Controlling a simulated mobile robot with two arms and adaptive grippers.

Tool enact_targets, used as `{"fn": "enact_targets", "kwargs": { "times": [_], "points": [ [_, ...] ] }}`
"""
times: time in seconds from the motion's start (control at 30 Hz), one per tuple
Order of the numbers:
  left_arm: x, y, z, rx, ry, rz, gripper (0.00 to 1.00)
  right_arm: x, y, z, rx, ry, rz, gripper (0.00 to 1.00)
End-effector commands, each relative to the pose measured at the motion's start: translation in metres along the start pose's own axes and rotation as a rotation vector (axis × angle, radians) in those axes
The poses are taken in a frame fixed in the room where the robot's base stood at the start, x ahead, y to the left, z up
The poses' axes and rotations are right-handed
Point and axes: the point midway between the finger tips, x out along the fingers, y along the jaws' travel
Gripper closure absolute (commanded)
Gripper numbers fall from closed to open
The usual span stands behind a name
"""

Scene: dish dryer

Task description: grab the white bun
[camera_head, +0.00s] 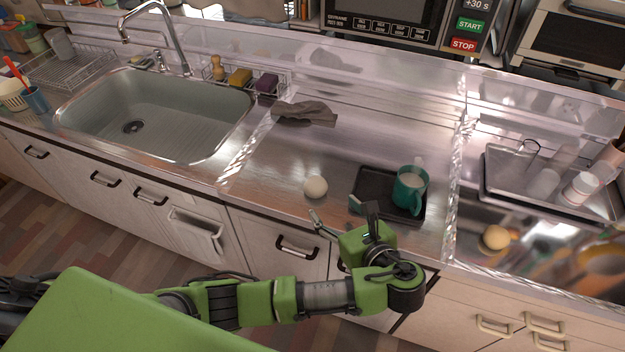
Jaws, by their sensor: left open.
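The white bun (315,187) sits on the metal counter, left of a dark tray. My left gripper (338,212) is at the counter's front edge, on the near side of the bun. Its fingers are spread, with one fingertip just in front of the bun and the other by the tray's near left corner. The jaws hold nothing and I see a gap between them and the bun. My right gripper does not show.
The dark tray (371,184) bears a teal mug (409,189) close right of the gripper. A grey cloth (305,112) lies behind the bun. The sink (158,112) is at left. A yellowish round item (495,238) and a metal tray (491,179) are at right. Counter left of the bun is clear.

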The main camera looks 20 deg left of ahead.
Motion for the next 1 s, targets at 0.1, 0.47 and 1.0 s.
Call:
{"fn": "enact_targets", "kwargs": {
  "times": [0.1, 0.47, 1.0],
  "points": [
    [0.026, 0.001, 0.002, 0.000, -0.003, 0.003, 0.38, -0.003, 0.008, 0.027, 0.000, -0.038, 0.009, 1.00],
    [0.063, 0.000, 0.003, -0.002, -0.002, 0.001, 0.38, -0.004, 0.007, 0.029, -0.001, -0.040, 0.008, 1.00],
    [0.109, -0.002, 0.005, -0.002, 0.001, -0.001, 0.38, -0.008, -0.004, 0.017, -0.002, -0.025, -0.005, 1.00]
  ]
}}
